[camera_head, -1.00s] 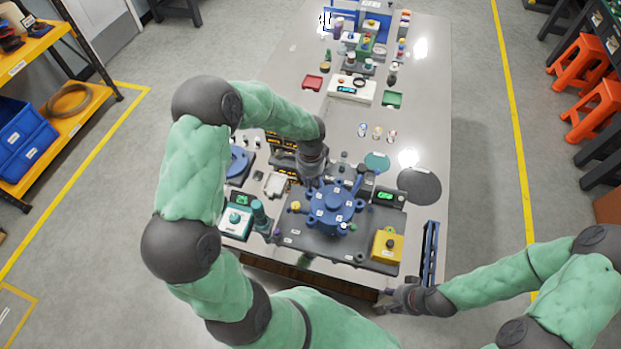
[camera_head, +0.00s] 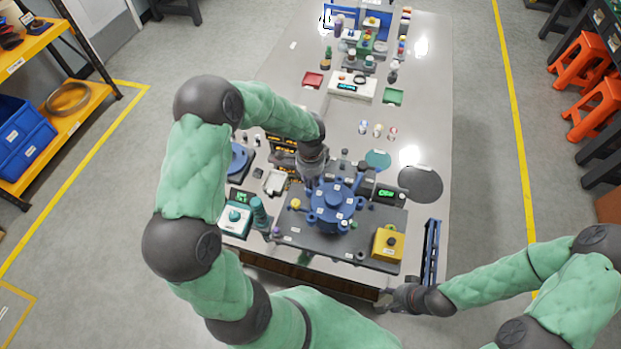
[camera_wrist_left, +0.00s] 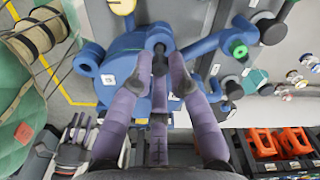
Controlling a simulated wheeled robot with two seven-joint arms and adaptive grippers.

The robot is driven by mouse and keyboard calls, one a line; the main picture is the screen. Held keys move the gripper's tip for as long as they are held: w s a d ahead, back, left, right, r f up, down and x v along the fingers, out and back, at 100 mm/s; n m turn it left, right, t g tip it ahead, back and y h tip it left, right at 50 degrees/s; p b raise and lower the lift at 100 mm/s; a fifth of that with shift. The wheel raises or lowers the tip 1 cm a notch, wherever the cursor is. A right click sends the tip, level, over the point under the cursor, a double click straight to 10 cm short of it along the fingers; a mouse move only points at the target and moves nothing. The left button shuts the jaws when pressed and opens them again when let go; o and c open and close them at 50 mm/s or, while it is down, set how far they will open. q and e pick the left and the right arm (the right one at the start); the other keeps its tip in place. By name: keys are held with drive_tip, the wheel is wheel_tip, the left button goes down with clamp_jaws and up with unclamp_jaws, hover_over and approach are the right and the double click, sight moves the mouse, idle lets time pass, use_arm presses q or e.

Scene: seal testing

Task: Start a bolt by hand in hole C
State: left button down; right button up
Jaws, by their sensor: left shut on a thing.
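The blue round fixture (camera_head: 333,205) with several lobes and white labels sits on a dark plate (camera_head: 300,237) near the table's front. It also fills the upper middle of the left wrist view (camera_wrist_left: 125,62). My left gripper (camera_head: 312,182) is at the fixture's far left edge. In the left wrist view its purple fingers (camera_wrist_left: 160,68) are shut on a small dark bolt-like piece (camera_wrist_left: 159,50), over a lobe of the fixture. The hole under it is hidden, and I cannot read which letter marks it. My right gripper (camera_head: 388,294) is by the table's front right edge; its fingers are too small to judge.
A yellow box with a dark knob (camera_head: 388,243) stands at the plate's right. A blue rack (camera_head: 430,252) is beside it. A teal-topped device (camera_head: 236,218) is at left, and a dark round mat (camera_head: 420,184) at right.

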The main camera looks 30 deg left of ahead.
use_arm(q)
drive_tip(key=shift+f+b, duration=0.85)
drive_tip(key=shift+f, duration=0.25)
idle(1.6)
drive_tip(key=shift+s+m, duration=0.1)
drive_tip(key=shift+m, duration=0.3)
drive_tip(key=shift+d+m+p, duration=0.1)
drive_tip(key=shift+m+p, duration=0.75)
drive_tip(key=shift+m, duration=0.25)
drive_tip(key=shift+f+m+p, duration=0.1)
drive_tip(key=shift+m+p, duration=0.2)
drive_tip(key=shift+m, duration=0.3)
drive_tip(key=shift+s, duration=0.1)
drive_tip(key=shift+m+p, duration=0.4)
drive_tip(key=shift+m, duration=0.2)
drive_tip(key=shift+m+p, duration=0.85)
drive_tip(key=shift+m, duration=0.55)
drive_tip(key=shift+m+p, duration=0.5)
drive_tip(key=shift+m, duration=0.1)
